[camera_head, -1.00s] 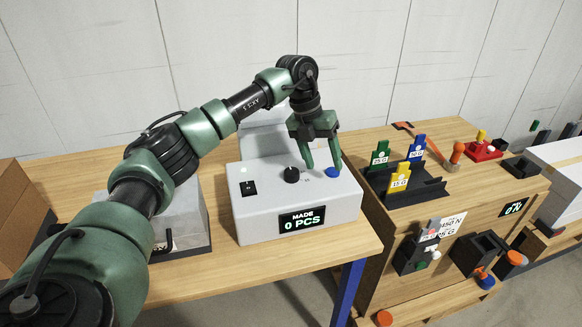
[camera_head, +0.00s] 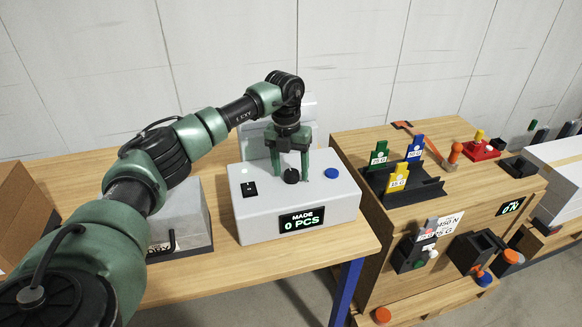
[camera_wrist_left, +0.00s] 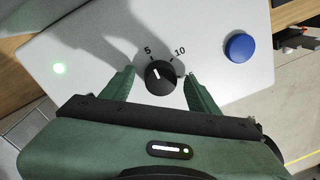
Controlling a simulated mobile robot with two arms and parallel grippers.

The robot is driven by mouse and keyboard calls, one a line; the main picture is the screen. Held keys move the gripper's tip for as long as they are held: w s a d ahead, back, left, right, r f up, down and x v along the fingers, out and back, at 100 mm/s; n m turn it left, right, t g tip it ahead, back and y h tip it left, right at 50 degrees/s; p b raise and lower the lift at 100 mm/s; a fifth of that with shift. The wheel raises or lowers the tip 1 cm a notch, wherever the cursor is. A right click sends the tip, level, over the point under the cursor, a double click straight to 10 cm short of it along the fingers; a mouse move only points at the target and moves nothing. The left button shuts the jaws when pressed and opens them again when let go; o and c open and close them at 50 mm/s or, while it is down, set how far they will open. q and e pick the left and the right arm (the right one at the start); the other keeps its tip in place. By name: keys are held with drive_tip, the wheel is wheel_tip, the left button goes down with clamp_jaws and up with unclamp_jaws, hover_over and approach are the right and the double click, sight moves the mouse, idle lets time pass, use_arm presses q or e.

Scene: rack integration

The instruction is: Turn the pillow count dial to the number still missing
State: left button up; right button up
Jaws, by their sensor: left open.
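The black dial (camera_head: 291,176) sits on top of the white machine box (camera_head: 258,204). In the left wrist view the dial (camera_wrist_left: 160,74) shows the marks 5 and 10 beside it, and its white pointer line points up and slightly left, near the 5. My left gripper (camera_head: 291,178) is open, its two green fingers (camera_wrist_left: 160,88) on either side of the dial, with gaps visible between fingers and knob. The box's display (camera_head: 302,220) reads "MADE 0 PCS". My right gripper is not in view.
A blue button (camera_head: 331,173) is right of the dial, a black rocker switch (camera_head: 249,189) left of it. A wooden station (camera_head: 375,240) with coloured tabbed weights in a black tray (camera_head: 418,190) stands to the right.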

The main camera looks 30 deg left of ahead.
use_arm(q)
clamp_jaws()
drive_tip(key=m, duration=0.5)
drive_tip(key=shift+w+m+b, duration=0.1)
drive_tip(key=shift+m+b, duration=0.3)
drive_tip(key=m, duration=0.5)
drive_tip(key=shift+d+r+m+g, duration=0.1)
drive_tip(key=shift+m+g, duration=0.3)
drive_tip(key=shift+w+b, duration=0.1)
drive_tip(key=shift+b, duration=0.2)
unclamp_jaws()
